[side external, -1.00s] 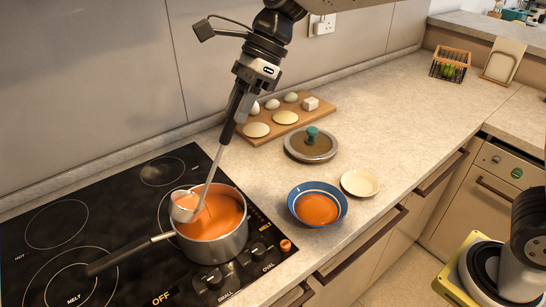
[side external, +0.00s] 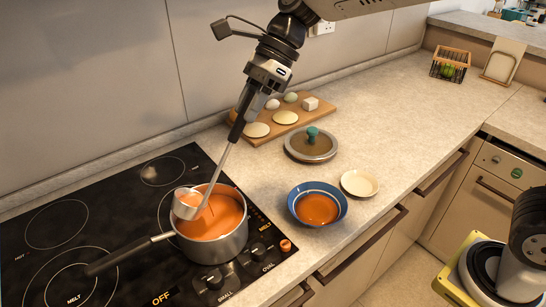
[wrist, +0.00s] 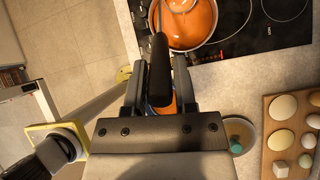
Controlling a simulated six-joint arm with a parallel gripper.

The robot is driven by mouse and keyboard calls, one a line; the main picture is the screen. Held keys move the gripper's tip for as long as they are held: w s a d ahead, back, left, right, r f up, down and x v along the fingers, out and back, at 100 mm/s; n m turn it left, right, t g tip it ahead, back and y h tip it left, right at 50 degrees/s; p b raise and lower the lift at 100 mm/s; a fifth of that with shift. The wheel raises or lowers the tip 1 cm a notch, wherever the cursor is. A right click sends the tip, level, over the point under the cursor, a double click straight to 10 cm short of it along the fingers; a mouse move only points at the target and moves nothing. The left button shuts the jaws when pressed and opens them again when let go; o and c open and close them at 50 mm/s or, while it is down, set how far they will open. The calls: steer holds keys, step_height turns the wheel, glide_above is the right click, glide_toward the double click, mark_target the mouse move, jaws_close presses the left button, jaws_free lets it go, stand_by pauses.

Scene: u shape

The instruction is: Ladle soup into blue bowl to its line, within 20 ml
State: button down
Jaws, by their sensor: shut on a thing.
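My gripper (side external: 240,120) is shut on the ladle's dark handle and holds it tilted above the pot. In the wrist view the handle (wrist: 160,75) sits between the fingers. The ladle's bowl (side external: 188,204) is at the pot's left inner side, near the soup surface; how deep it sits is unclear. The steel pot (side external: 215,249) holds orange soup (side external: 220,218) and stands on the hob. The blue bowl (side external: 341,212) stands on the counter right of the pot with orange soup inside. A pale inner band shows above the soup; I cannot make out the line exactly.
A small cream plate (side external: 360,183) lies right of the blue bowl. A glass lid (side external: 311,148) with a teal knob lies behind it. A wooden board (side external: 262,139) with eggs and other food is farther back. The pot's handle (side external: 130,254) points left over the black hob (side external: 120,205).

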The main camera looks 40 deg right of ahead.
steer(key=shift+d+f+y, duration=0.25)
steer(key=shift+d+y, duration=0.15)
steer(key=shift+d, duration=0.5)
steer(key=shift+d+f+y, duration=0.45)
steer(key=shift+d+f, duration=0.05)
steer(key=shift+d, duration=0.35)
steer(key=shift+d+f+y, duration=0.45)
steer(key=shift+d, duration=0.35)
stand_by(0.8)
steer(key=shift+d+f+y, duration=0.9)
steer(key=shift+d+f, duration=0.25)
steer(key=shift+d, duration=0.15)
stand_by(1.0)
steer(key=shift+d+f+y, duration=0.5)
steer(key=shift+d+f, duration=0.05)
steer(key=shift+f, duration=0.15)
steer(key=shift+d+f+y, duration=0.5)
steer(key=shift+f, duration=0.2)
stand_by(0.9)
